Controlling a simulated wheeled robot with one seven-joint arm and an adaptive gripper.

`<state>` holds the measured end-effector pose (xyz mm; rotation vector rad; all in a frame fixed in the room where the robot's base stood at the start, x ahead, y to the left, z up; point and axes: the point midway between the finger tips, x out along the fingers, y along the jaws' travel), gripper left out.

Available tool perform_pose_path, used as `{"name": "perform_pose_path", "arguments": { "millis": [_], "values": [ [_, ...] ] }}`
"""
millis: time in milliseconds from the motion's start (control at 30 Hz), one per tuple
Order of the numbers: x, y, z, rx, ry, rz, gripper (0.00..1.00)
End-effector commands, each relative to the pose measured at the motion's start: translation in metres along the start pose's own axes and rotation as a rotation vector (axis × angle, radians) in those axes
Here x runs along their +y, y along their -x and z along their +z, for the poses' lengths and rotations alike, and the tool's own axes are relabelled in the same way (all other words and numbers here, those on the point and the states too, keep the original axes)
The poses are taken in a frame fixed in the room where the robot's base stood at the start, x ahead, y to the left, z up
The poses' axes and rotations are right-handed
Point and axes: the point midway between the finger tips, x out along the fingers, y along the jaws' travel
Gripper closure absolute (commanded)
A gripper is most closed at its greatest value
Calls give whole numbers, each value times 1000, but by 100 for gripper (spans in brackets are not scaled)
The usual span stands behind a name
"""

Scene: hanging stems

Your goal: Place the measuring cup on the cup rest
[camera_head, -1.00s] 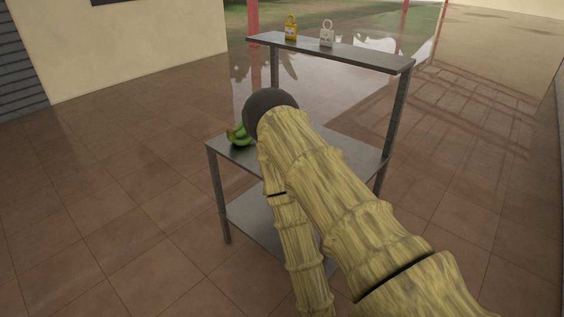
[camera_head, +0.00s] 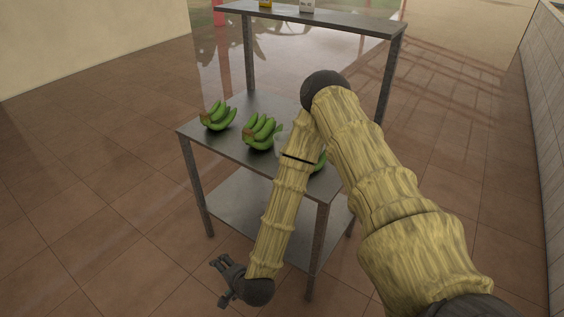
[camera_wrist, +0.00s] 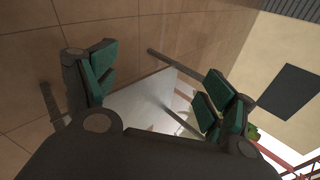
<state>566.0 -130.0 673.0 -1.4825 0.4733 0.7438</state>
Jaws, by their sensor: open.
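My gripper (camera_head: 218,265) hangs low in front of the metal table, at its near left side and apart from it. In the wrist view its two green-padded fingers stand wide apart with nothing between them (camera_wrist: 160,85). A small pale, see-through shape (camera_head: 282,143) shows beside my forearm on the table's middle shelf; it may be the measuring cup, but it is partly hidden and unclear. I cannot make out the cup rest; my arm covers part of the shelf.
The table's middle shelf (camera_head: 215,141) holds green banana bunches (camera_head: 217,116) (camera_head: 262,131), with another partly behind my arm. A yellow item (camera_head: 265,3) and a white item (camera_head: 307,5) stand on the upper shelf (camera_head: 340,20). Tiled floor is clear at left.

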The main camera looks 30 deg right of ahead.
Motion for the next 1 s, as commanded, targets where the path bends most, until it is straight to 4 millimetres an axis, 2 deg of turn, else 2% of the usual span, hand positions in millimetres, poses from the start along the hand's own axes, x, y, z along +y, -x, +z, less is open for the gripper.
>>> {"name": "perform_pose_path", "arguments": {
  "millis": [33, 100, 233, 367, 500, 600, 733, 833, 1000],
  "values": [
    [-18, -15, -11, 32, -118, -66, 16],
    [-47, -25, -27, 69, -283, -160, 16],
    [-102, -37, -67, 127, -586, -349, 16],
    [-152, -37, -119, 167, -881, -556, 16],
    [-196, -24, -186, 189, -1181, -802, 16],
    [-219, -7, -232, 188, -1361, -974, 16],
    [-238, 16, -282, 174, -1529, -1163, 16],
    [-245, 30, -307, 159, -1610, -1266, 16],
    [-253, 40, -329, 144, -1668, -1347, 16]
  ]
}}
